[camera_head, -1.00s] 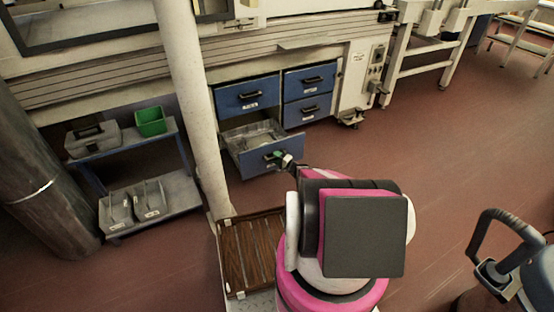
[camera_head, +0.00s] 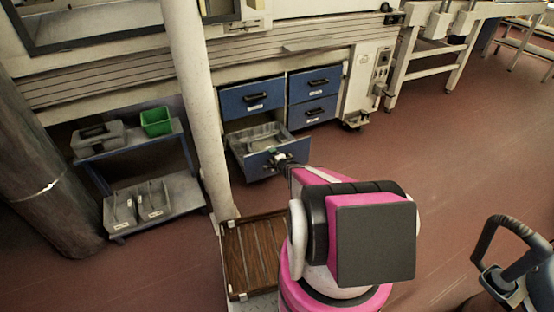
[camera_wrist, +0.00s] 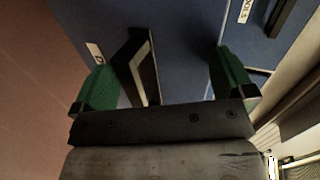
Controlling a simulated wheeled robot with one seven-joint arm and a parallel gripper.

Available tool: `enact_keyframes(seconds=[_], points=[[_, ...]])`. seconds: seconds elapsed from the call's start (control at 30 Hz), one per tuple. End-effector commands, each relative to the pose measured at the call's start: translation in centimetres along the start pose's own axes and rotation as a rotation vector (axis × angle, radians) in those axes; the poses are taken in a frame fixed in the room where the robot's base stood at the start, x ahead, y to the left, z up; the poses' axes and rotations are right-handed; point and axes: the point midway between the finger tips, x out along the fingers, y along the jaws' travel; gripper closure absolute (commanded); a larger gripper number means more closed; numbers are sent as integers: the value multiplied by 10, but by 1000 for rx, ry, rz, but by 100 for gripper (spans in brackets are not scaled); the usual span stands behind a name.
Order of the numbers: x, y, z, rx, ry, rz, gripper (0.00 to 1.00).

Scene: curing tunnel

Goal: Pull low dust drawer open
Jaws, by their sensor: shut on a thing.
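The low dust drawer (camera_head: 258,163) is the blue-fronted bottom left drawer under the machine, and it stands pulled out with its grey inside showing. My gripper (camera_head: 277,158) is at the front of this drawer, small in the head view. The contact itself is hard to see there. The blue drawer front fills much of the wrist view behind the fingers.
Other blue drawers (camera_head: 251,97) above and to the right are closed. A pale post (camera_head: 197,100) stands just left of the open drawer. A low cart (camera_head: 155,205) with bins is further left. A slatted wooden platform (camera_head: 252,255) lies in front.

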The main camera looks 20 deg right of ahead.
Motion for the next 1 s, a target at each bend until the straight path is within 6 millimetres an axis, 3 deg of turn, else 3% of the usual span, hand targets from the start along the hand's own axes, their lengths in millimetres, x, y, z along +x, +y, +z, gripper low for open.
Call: enact_keyframes(seconds=[0.03, 0.4, 0.43, 0.63, 0.7, 1.0], points=[[-32, -79, 62, -4, -324, -382, 19], [-33, -81, 66, -4, -321, -383, 19], [-11, -12, 11, -2, 13, 12, 19], [-16, -9, 7, -2, 15, 12, 19], [-20, -7, 5, -2, 15, 13, 51], [-31, 6, -2, -1, 17, 20, 51]])
